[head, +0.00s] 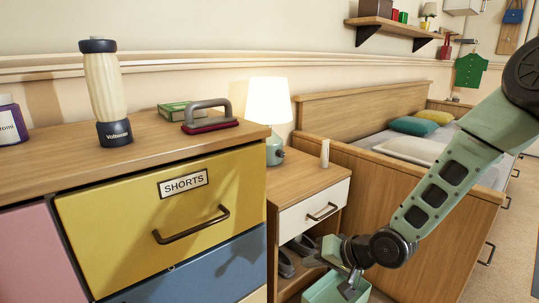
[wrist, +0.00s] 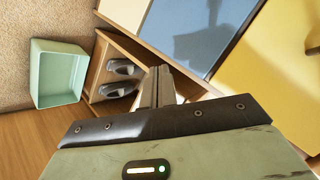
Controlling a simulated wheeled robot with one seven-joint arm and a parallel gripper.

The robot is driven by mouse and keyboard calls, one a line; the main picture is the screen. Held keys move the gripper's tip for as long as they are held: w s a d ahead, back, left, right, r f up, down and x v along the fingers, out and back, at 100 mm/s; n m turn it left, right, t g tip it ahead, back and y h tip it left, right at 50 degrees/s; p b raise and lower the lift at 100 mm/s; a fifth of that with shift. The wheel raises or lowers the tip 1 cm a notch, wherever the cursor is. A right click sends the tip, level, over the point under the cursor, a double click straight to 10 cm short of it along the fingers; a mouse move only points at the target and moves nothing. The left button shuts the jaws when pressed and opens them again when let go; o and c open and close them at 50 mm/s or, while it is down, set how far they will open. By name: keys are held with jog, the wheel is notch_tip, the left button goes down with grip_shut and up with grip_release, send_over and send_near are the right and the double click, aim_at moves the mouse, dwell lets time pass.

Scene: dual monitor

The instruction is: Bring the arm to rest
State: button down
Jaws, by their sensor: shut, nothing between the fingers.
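My green and black arm comes in from the right of the head view and reaches down to the left. My gripper (head: 350,285) is low in front of the nightstand, over a mint-green bin (head: 322,291). In the wrist view my gripper's fingers (wrist: 155,84) are together with nothing between them. The bin also shows in the wrist view (wrist: 59,74), apart from the fingers, and looks empty.
A nightstand (head: 314,186) holds a lit lamp (head: 268,103) and grey shoes (wrist: 118,78) on its lower shelf. A dresser (head: 100,158) with a yellow drawer (head: 150,212) stands left. A wooden bed (head: 370,180) is behind my arm. Carpet is free at right.

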jog(key=s+d+r+n+g+h, duration=0.1)
jog(key=s+r+n+g+h, duration=0.2)
jog(key=s, duration=0.6)
jog(key=s+d+r+n+g+h, duration=0.1)
jog(key=s+r+n+h, duration=0.15)
jog(key=s+r, duration=0.55)
jog(key=s+d+r+n+g+h, duration=0.1)
jog(key=s+r+n+g+h, duration=0.15)
jog(key=s, duration=0.85)
notch_tip(320, 180, up, 35)
jog(key=p, duration=3.5)
jog(key=shift+s+n+y+p, duration=0.15)
jog(key=shift+n+y+p, duration=0.15)
jog(key=shift+t, duration=0.25)
